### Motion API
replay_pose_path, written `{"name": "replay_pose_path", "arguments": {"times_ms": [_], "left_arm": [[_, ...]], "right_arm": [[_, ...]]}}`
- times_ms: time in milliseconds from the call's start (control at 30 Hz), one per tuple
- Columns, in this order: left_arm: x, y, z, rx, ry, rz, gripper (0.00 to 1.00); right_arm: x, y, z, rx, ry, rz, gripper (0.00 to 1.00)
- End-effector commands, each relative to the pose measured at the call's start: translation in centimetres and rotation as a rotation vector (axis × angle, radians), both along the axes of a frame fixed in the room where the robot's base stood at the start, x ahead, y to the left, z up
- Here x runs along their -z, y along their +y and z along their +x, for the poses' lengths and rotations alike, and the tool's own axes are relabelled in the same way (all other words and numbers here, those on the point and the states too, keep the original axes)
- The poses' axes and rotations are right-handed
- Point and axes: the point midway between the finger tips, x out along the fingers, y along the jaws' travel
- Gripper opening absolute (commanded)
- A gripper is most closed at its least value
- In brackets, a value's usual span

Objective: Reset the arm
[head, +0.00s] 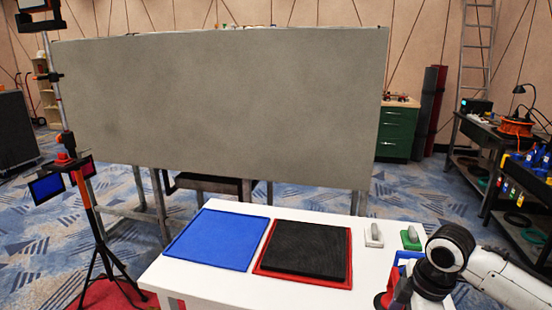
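My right arm (485,272), white with dark joints, comes in from the lower right. Its dark wrist end (430,282) is at the table's right front corner. I cannot make out its fingertips, so I cannot tell whether that gripper is open or shut. My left arm and gripper are not in view.
A white table (190,278) carries a blue panel (218,240), a black pad in a red tray (350,270), a grey-handled block (374,235) and a green-handled block (411,238). Blue (408,257) and red (381,300) parts show beside my wrist. A large grey board (220,95) stands behind.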

Motion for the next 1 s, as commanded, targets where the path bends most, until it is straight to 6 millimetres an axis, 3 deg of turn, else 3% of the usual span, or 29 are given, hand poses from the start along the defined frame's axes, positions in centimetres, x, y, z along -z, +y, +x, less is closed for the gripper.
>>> {"name": "replay_pose_path", "arguments": {"times_ms": [267,400,533,733,1000], "left_arm": [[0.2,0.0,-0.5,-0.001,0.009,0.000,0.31],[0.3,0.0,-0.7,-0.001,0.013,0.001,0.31],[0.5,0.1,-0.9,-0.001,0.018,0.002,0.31],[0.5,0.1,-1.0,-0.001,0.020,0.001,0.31],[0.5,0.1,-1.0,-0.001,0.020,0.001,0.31]], "right_arm": [[7.6,7.4,-1.7,0.106,-0.079,0.180,1.00],[11.7,11.7,-3.7,0.242,-0.136,0.325,1.00],[14.6,14.1,-6.0,0.402,-0.184,0.446,1.00],[18.2,14.2,-10.9,0.687,-0.259,0.566,1.00],[21.0,9.7,-18.4,0.982,-0.367,0.578,1.00]]}}
